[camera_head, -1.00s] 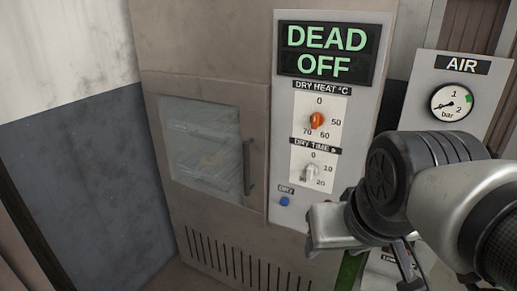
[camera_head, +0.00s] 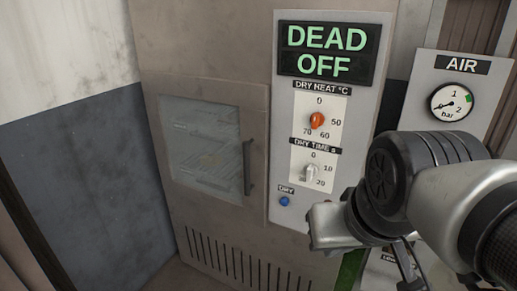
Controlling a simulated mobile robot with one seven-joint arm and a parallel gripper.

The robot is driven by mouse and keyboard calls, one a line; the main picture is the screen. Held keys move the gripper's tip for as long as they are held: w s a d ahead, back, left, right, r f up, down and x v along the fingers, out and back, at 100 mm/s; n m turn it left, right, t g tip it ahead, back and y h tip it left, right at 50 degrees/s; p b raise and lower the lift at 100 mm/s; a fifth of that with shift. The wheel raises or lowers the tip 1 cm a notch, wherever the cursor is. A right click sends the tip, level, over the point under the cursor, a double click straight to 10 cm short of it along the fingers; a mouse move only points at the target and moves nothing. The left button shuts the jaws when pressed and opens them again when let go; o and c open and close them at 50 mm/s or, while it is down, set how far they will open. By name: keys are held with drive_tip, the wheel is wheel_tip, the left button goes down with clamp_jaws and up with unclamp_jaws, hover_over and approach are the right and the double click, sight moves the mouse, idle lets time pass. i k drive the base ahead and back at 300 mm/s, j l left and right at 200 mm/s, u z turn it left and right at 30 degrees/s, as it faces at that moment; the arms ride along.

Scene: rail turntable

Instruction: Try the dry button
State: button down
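The blue dry button (camera_head: 284,201) sits low on the grey control panel (camera_head: 282,150), under a small DRY label (camera_head: 286,189). It looks unpressed, though its depth is hard to judge. My gripper (camera_head: 322,238) is in front of the panel, to the right of the button and a little lower, apart from it in the picture. Its fingers are mostly hidden by its own body, so I cannot see whether they are open. The display (camera_head: 325,52) reads DEAD OFF. The orange dry heat knob (camera_head: 317,120) and pale dry time knob (camera_head: 311,172) are above the button.
A cabinet door with a glass window (camera_head: 203,145) and dark handle (camera_head: 248,168) is left of the panel; racks show inside. An AIR panel with a round gauge (camera_head: 452,102) stands to the right, partly behind my arm. Vent slots (camera_head: 235,260) are below the door.

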sight(283, 201)
drive_tip(key=i+z, duration=0.2)
drive_tip(key=z, duration=0.25)
drive_tip(key=i+z, duration=0.25)
drive_tip(key=z, duration=0.15)
